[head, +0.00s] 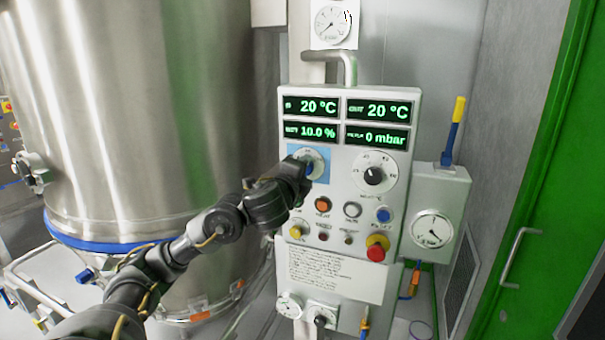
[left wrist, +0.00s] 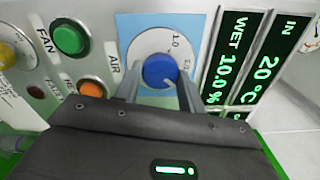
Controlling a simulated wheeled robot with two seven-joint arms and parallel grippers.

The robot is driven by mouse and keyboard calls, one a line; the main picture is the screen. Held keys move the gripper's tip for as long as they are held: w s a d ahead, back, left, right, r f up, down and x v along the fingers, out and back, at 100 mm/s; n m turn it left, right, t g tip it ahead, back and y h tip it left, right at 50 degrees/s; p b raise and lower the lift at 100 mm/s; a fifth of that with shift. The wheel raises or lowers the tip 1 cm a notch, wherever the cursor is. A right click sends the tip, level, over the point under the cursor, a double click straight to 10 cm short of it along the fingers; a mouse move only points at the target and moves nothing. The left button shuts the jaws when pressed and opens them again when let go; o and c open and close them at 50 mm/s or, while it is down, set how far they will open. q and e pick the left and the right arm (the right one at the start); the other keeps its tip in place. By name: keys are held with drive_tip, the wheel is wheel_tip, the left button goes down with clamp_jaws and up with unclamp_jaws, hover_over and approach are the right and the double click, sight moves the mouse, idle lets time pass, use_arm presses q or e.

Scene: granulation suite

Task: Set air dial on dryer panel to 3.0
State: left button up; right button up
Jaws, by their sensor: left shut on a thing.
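The air dial (head: 318,160) is a white round scale on a light blue square at the left of the dryer panel (head: 348,226). Its blue knob (left wrist: 160,70) shows in the left wrist view, next to the label AIR, with scale marks 1.0 and 2.0 readable. My left gripper (head: 308,171) is at the dial and covers part of it in the head view. In the left wrist view its two fingers (left wrist: 160,88) are shut on the blue knob, one on each side. I cannot tell the dial's setting. My right gripper is not in view.
Displays (head: 345,120) above read 20 °C, 20 °C, 10.0 % and 0 mbar. A black-knobbed dial (head: 374,176) sits to the right. An orange button (head: 323,205) and a red-and-yellow stop button (head: 377,249) are below. A large steel vessel (head: 130,110) stands left.

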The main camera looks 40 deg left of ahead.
use_arm(q)
drive_tip(key=shift+f+m, duration=0.1)
drive_tip(key=shift+m, duration=1.8)
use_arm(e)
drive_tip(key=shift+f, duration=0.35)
use_arm(q)
drive_tip(key=shift+b, duration=0.3)
drive_tip(key=o, duration=1)
drive_tip(key=shift+c, duration=0.2)
